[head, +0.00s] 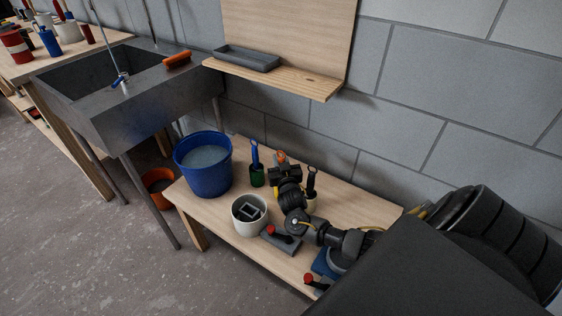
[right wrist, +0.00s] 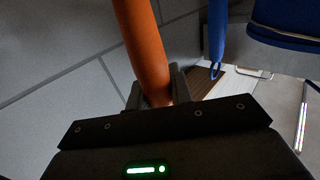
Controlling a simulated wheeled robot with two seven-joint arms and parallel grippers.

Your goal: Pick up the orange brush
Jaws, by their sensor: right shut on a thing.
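My right gripper (head: 283,166) is over the back part of the low wooden bench, with its arm coming in from the right. In the right wrist view its two fingers (right wrist: 157,92) are shut on the orange handle of the orange brush (right wrist: 140,45). The handle runs out of the top of that view, and its other end is hidden behind the gripper. In the head view only a small orange bit of the brush (head: 281,156) shows at the jaws. I cannot tell whether the brush touches anything below. My left gripper is not in view.
A blue-handled brush (head: 255,157) in a green pot and a dark-handled brush (head: 311,182) stand close on either side. A blue bucket (head: 204,178) and white pot (head: 249,222) are nearby. A block wall rises behind. Another orange item (head: 177,60) lies on the sink edge.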

